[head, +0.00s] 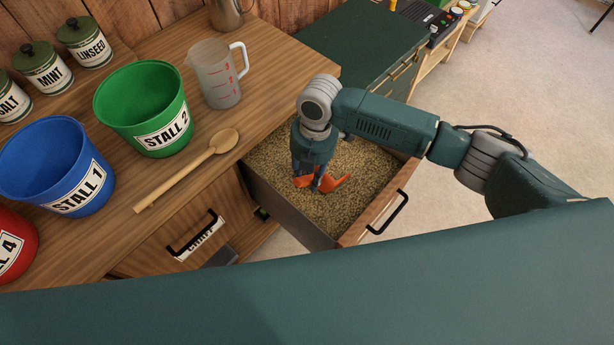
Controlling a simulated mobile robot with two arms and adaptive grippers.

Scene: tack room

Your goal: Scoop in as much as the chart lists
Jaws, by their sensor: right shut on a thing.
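My right gripper (318,183) reaches down into an open drawer (290,205) filled with tan grain (356,160). It is shut on an orange scoop (333,184), which is at the grain surface; whether it is dug in or holds grain I cannot tell. On the wooden counter stand a green bucket (140,90) marked STALL 2 and a blue bucket (40,165) marked STALL 1. A red bucket (14,230) marked STALL 4 is cut off at the left edge. The insides I see of the green and blue buckets look empty. No chart shows. My left gripper is out of view.
A wooden spoon (190,168) lies along the counter's front edge. A clear measuring jug (214,80) stands behind it. Jars marked MINT (42,68) and LINSEED (84,42) stand at the back left.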

